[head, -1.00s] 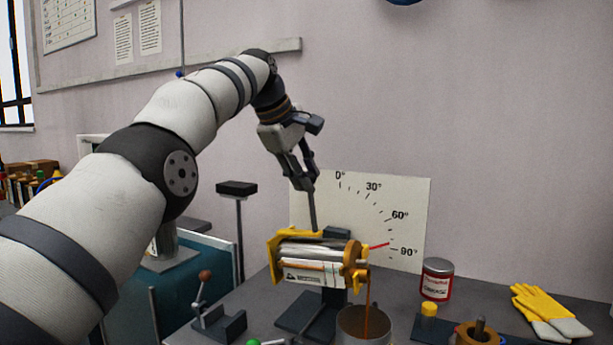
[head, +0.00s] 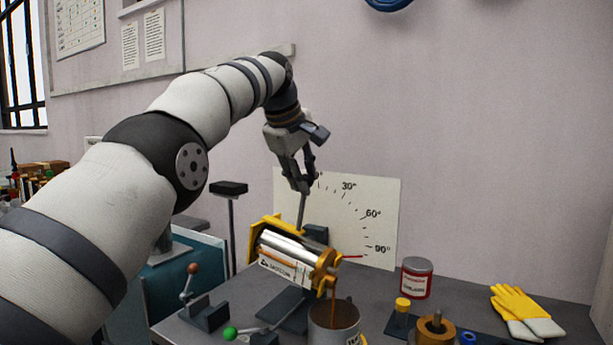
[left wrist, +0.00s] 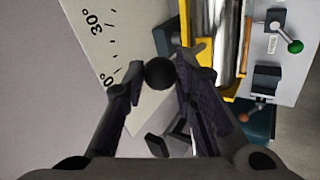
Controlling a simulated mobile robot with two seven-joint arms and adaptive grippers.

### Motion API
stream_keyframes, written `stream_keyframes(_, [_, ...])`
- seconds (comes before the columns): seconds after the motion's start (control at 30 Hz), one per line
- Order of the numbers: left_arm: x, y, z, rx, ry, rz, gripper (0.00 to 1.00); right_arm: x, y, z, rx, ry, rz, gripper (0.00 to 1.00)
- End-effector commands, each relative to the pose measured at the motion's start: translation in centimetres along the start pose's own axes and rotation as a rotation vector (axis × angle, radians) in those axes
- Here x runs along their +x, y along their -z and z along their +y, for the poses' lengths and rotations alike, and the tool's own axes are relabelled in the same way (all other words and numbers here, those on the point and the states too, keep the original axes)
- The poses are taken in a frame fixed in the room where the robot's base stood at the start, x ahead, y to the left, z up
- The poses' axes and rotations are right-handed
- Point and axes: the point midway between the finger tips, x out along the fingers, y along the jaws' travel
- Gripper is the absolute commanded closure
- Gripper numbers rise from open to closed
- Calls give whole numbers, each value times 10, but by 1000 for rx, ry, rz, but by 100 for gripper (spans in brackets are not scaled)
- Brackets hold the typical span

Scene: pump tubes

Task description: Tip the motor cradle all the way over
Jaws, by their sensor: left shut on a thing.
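The motor cradle (head: 265,228) is a yellow frame around a silver cylinder, on a dark stand on the bench. It tilts down to the right, and brown liquid (head: 333,308) runs from its right end into a grey pot (head: 348,325). Its red pointer (head: 352,257) lies near the 90° mark of the white dial board (head: 390,205). My left gripper (head: 300,186) is above the cradle, shut on its thin upright lever (head: 302,212). In the left wrist view the lever's dark round knob (left wrist: 160,73) sits between the fingertips. My right gripper is not in view.
A red-and-white can (head: 416,280), a yellow-capped block (head: 402,306) and yellow gloves (head: 518,305) stand or lie to the right. A small red-knobbed lever (head: 192,270) and a green knob (head: 230,333) are at the left front. A wall is close behind.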

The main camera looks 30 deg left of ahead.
Motion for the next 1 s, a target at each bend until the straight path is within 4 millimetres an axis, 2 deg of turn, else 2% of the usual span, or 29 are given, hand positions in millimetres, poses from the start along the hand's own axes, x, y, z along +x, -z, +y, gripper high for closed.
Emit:
stream_keyframes(0.47, [3,-6,-1,3,6,-15,100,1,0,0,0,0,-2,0])
stream_keyframes(0.5, [4,-6,-1,3,7,-15,68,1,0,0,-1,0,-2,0])
stream_keyframes(0.57, [4,-5,-1,3,7,-13,54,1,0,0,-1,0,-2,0])
stream_keyframes(0.87, [0,-2,0,1,3,-6,54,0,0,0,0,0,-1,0])
stream_keyframes(1.0, [-23,-2,1,2,-1,-6,54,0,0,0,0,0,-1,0])
